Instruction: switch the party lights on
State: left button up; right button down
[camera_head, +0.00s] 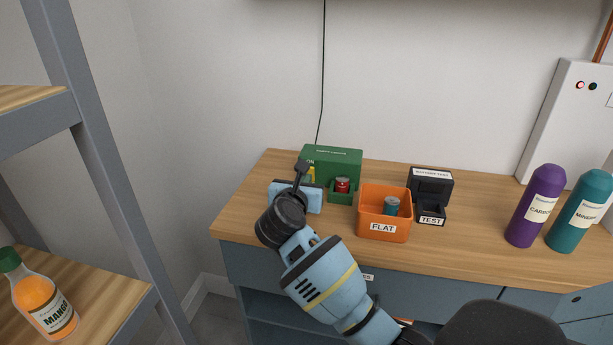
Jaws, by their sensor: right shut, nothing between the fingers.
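A green box (340,157) stands at the back of the wooden counter against the wall. Its white label is too small to read surely. A black cord (323,75) runs down the wall to behind it. A red can-shaped cell (342,185) sits in a small green holder at its front. A yellow piece (312,174) and a small "ON" mark show at its left end, partly hidden by my gripper. My right gripper (302,164) is shut and empty, its fingertips in front of that left end; I cannot tell whether they touch it. My left gripper is not in view.
An orange bin (377,228) marked FLAT holds a blue cell (391,206). Right of it is a black tester (431,188). A purple bottle (534,207) and a teal bottle (580,212) stand at the right. A shelf rack (100,150) with a mango bottle (42,300) is at the left.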

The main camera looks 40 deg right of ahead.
jog(key=shift+w+d+r, duration=0.1)
jog(key=shift+w+d, duration=0.4)
jog(key=shift+d, duration=0.05)
